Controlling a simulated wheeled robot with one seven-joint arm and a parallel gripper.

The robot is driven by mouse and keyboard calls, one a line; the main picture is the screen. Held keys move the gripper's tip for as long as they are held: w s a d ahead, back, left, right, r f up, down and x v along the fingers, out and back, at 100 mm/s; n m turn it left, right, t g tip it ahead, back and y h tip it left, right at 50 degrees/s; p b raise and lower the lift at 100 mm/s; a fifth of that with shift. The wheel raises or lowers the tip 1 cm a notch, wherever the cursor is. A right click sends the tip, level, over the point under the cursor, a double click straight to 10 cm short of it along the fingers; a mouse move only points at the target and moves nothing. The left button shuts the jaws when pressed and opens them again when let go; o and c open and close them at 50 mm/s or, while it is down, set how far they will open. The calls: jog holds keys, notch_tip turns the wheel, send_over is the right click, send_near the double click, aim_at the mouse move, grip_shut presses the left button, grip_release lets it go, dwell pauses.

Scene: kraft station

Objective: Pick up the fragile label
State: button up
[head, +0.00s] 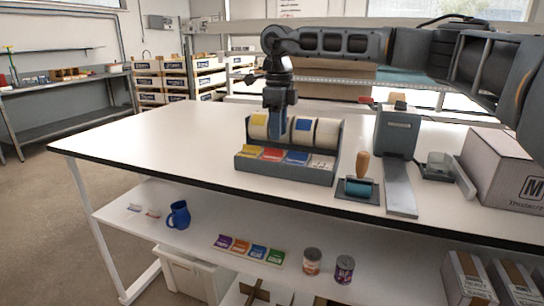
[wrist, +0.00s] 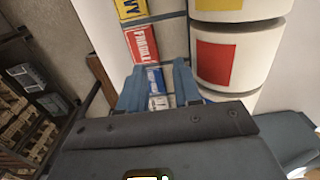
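The fragile label (wrist: 142,43) is a red card with white lettering in the wrist view, between a yellow label (wrist: 129,8) and a blue label (wrist: 155,80). In the head view it (head: 273,154) lies in the front tray of the grey label dispenser (head: 285,174), second from the left. My gripper (head: 279,137) points down over the dispenser and hides part of its rolls. In the wrist view my gripper (wrist: 157,82) has its two fingers apart with nothing held between them. The blue label shows in the gap, and the fragile label lies beyond the fingertips.
White rolls with coloured patches (wrist: 223,62) stand close beside the labels. Right of the dispenser are a wooden-handled roller (head: 361,178), a grey device (head: 397,134) and a cardboard box (head: 497,172). The table's left side (head: 150,135) is clear.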

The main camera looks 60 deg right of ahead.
aim_at(278, 155)
notch_tip(278, 155, down, 5)
jog(key=shift+s+a+r+p, duration=0.1)
jog(key=shift+s+a+p, duration=0.05)
jog(key=shift+p, duration=0.15)
grip_shut()
dwell(0.3)
